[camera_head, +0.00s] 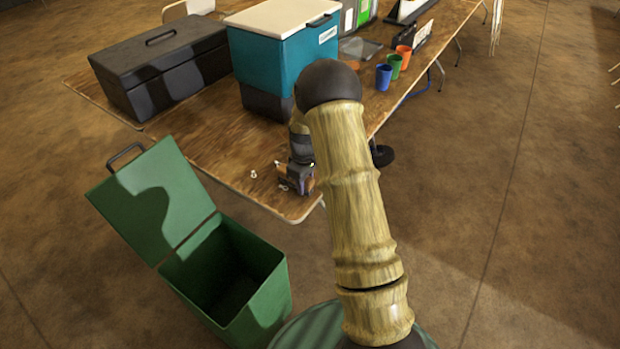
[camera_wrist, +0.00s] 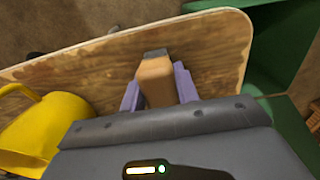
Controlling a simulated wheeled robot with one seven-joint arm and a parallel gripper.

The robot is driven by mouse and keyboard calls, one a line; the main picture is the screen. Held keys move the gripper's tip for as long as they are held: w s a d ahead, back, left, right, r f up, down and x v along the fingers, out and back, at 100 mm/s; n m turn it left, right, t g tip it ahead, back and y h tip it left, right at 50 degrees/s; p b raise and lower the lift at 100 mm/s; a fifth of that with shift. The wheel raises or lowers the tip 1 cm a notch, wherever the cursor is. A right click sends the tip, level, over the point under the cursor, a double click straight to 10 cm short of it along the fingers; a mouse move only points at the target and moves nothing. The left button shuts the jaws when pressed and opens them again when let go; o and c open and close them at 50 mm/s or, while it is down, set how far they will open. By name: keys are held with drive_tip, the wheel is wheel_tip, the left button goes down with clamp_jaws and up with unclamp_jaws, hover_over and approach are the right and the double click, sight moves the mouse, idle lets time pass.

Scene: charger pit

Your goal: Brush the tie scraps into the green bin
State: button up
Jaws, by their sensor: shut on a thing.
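The green bin (camera_head: 258,305) stands open on the floor at the table's near end, lid tilted back to the left. Its green side also shows at the right of the wrist view (camera_wrist: 290,120). Small white tie scraps (camera_head: 253,174) lie on the wooden table (camera_head: 215,150) near the corner by the bin; others show beside my gripper. My gripper (camera_head: 298,182) is low over that corner. In the wrist view its purple fingers (camera_wrist: 159,88) are shut on a brown wooden block with a dark end, apparently the brush (camera_wrist: 155,78). Its bristles cannot be made out.
A dark toolbox (camera_head: 165,65) and a teal cooler with a white lid (camera_head: 270,62) stand behind on the table. Blue, green and orange cups (camera_head: 384,77) line the right edge. A yellow vessel (camera_wrist: 50,125) shows at lower left in the wrist view.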

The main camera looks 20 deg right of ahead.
drive_tip(key=s+a, duration=0.3)
drive_tip(key=a, duration=0.4)
drive_tip(key=s+a, duration=0.4)
drive_tip(key=a, duration=0.3)
wheel_tip(320, 180, up, 6)
drive_tip(key=p, duration=0.4)
drive_tip(key=shift+w+f, duration=0.1)
drive_tip(key=shift+d, duration=0.1)
